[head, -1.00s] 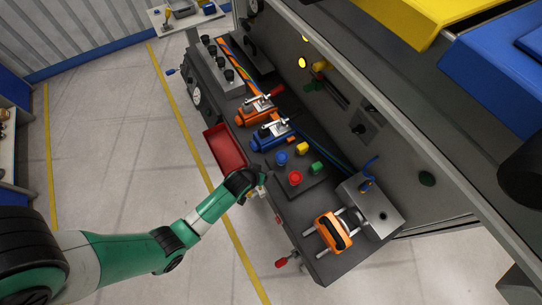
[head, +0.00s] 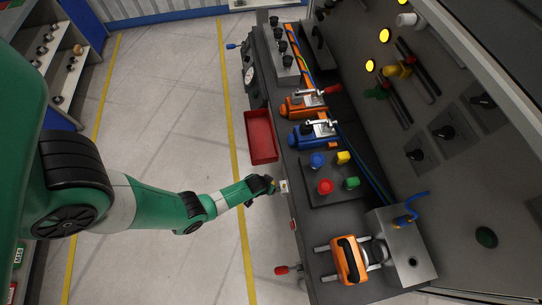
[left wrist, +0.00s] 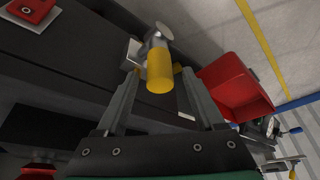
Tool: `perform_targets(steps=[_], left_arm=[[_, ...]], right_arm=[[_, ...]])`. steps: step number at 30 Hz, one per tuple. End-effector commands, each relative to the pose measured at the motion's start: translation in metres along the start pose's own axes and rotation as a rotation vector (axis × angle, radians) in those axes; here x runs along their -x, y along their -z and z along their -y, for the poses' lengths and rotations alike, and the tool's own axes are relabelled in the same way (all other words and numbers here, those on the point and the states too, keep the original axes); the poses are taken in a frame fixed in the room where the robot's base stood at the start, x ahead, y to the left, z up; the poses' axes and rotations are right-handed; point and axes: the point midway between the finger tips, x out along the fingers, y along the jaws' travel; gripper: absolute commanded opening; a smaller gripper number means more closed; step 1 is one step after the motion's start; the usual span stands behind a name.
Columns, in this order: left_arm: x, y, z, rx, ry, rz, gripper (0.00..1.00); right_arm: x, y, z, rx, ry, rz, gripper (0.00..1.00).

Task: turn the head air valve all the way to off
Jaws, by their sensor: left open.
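A small valve with a yellow handle (left wrist: 159,74) and a metal body (left wrist: 157,38) sticks out from the front face of the dark bench in the left wrist view. I take it to be the air valve; no label is readable. Its handle end points toward my wrist camera. My left gripper (left wrist: 158,88) is open, with one finger on each side of the handle; whether either touches it is unclear. In the head view my left gripper (head: 274,186) is at the bench's front edge, beside a small pale fitting (head: 284,186). My right gripper is out of view.
A red tray (head: 261,137) hangs on the bench front close by. A red-handled lever (head: 283,270) and a blue-handled lever (head: 233,46) stick out farther along. Coloured buttons (head: 325,187) and orange and blue clamps (head: 303,107) sit on top. The floor in front is clear.

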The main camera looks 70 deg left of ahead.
Motion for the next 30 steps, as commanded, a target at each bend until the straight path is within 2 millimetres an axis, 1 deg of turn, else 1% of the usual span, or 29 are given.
perform_targets(steps=[1, 4, 13, 14, 15, 17, 18, 20, 21, 25, 26, 30], left_arm=[[-0.013, -0.001, 0.0, 0.0, 0.0, -0.001, 0.7], [-0.022, 0.0, 0.0, 0.0, 0.0, -0.001, 0.7], [-0.023, 0.001, 0.0, -0.001, -0.001, -0.001, 0.7], [-0.023, 0.001, 0.0, -0.001, -0.001, -0.001, 0.68], [-0.023, 0.001, 0.0, -0.001, -0.001, -0.001, 0.61], [-0.023, 0.001, 0.0, -0.001, -0.001, -0.001, 0.5], [-0.023, 0.001, 0.0, -0.001, -0.001, -0.001, 0.43], [-0.023, 0.001, 0.0, -0.001, -0.001, -0.001, 0.32], [-0.023, 0.001, 0.0, -0.001, -0.001, -0.001, 0.25], [-0.023, 0.001, 0.0, -0.001, -0.001, -0.001, 0.02], [-0.023, 0.001, 0.0, -0.001, -0.001, -0.001, 0.0], [-0.023, 0.001, 0.0, -0.001, -0.001, -0.001, 0.0]], right_arm=[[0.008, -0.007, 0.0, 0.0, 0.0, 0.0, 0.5], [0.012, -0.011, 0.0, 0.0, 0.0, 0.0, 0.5], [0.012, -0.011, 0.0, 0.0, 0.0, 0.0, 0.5], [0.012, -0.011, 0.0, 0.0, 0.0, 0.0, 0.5], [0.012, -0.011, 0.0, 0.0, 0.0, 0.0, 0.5], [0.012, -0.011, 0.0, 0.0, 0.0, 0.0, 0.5], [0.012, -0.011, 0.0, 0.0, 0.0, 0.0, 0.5], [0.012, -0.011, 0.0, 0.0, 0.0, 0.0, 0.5], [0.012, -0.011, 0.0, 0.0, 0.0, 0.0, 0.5], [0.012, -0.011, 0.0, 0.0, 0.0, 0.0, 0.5], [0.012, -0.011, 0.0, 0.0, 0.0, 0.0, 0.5], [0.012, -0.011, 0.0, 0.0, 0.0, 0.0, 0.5]])
